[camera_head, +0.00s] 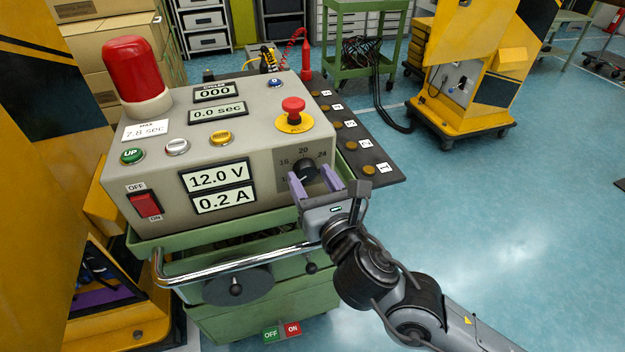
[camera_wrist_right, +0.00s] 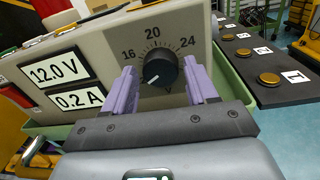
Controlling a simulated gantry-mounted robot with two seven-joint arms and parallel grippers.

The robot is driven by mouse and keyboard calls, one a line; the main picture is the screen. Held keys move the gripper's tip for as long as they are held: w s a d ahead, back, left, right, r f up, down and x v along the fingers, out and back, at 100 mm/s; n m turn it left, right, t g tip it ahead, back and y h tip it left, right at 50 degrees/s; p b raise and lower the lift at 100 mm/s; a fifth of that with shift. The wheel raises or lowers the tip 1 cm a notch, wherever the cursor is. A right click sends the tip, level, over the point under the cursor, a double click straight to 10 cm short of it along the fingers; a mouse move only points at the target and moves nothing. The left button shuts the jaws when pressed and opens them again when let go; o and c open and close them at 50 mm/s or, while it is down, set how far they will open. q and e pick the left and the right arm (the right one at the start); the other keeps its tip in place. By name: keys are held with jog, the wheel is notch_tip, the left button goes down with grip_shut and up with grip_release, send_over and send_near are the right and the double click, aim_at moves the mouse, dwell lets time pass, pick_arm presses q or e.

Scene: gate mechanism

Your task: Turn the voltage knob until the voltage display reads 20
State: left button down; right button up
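The black voltage knob (camera_head: 305,170) is on the front of the grey control box (camera_head: 255,140), on a dial marked 16, 20 and 24. In the right wrist view the knob (camera_wrist_right: 160,68) has its white pointer line toward the lower left, below 16. The voltage display (camera_head: 216,177) reads 12.0 V. My right gripper (camera_head: 317,184) is in front of the knob. Its purple fingers (camera_wrist_right: 162,90) are open, one on each side of the knob, with gaps visible between them and it. My left gripper is not in view.
A current display (camera_head: 222,200) below reads 0.2 A. A red emergency button (camera_head: 293,112) sits on top of the box above the knob. A chrome handle (camera_head: 235,263) runs along the green cart's front. A dark panel with numbered buttons (camera_head: 368,170) lies to the right.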

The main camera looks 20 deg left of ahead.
jog(key=c, duration=0.8)
